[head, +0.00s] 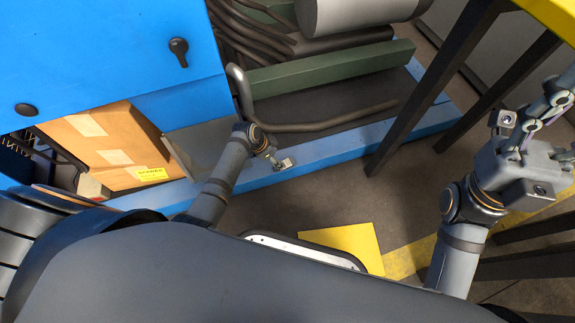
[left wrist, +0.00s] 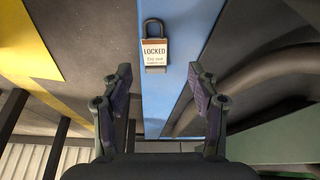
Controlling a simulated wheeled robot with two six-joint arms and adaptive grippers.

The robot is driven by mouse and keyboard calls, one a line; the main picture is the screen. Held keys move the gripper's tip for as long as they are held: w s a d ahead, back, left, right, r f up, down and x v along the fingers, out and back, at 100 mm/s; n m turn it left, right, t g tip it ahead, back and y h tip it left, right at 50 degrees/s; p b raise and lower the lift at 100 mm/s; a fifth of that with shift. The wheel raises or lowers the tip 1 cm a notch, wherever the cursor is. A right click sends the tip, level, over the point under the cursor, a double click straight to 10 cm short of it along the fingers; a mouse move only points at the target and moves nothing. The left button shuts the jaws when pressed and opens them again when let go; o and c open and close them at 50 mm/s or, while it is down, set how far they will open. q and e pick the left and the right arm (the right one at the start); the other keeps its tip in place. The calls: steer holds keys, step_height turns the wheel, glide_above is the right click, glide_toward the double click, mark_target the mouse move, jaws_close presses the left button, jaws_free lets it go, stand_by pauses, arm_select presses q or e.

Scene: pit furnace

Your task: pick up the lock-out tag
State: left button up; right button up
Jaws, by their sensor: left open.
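The lock-out tag (left wrist: 154,54) shows in the left wrist view as a small padlock shape with a dark shackle and a pale label reading "LOCKED". It lies against the blue beam (left wrist: 156,110). My left gripper (left wrist: 160,73) is open and empty, its two fingers apart to either side below the tag, which lies beyond the fingertips. My right gripper (head: 545,115) is at the right edge, partly cut off, away from the beam.
A bent grey pipe (head: 330,124) and a green block (head: 330,68) lie behind the beam. A cardboard box (head: 115,150) sits in the blue cabinet (head: 110,50). Dark table legs (head: 440,75) stand to the right. A yellow panel (head: 350,240) is on the floor.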

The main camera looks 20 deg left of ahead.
arm_select(q)
steer(key=b+x, duration=0.3)
steer(key=s+b+x, duration=0.1)
steer(key=x, duration=0.1)
steer(key=shift+f+b, duration=0.15)
steer(key=shift+b, duration=0.15)
steer(key=shift+w+d+f, duration=0.1)
steer(key=shift+d+f, duration=0.05)
steer(key=shift+r, duration=0.2)
steer(key=c, duration=1.1)
